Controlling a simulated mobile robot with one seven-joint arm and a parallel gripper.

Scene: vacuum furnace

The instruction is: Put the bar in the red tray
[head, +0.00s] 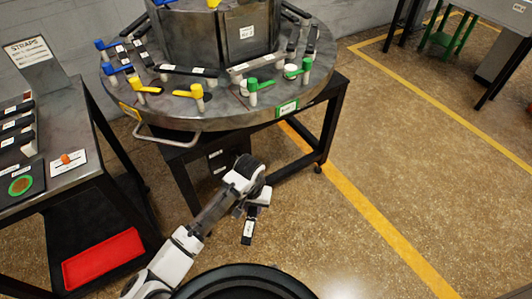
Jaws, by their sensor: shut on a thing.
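My gripper (254,208) hangs in front of the round metal table, over the floor. It is shut on a dark bar (246,239) with a white label, which hangs nearly upright below the fingers. The bar is clear of the table and the tray. The red tray (103,258) is a shallow rectangle on the low dark shelf of the left table, to the left of my gripper. I see nothing in it. My arm passes between the tray and the bar in the picture.
The round table (190,110) carries several bars, posts and blue, yellow and green handles. A metal loop handle (167,138) juts from its front edge. The left table (62,98) has a "STRAPS" sign (27,50) and stands above the tray. The floor to the right is open.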

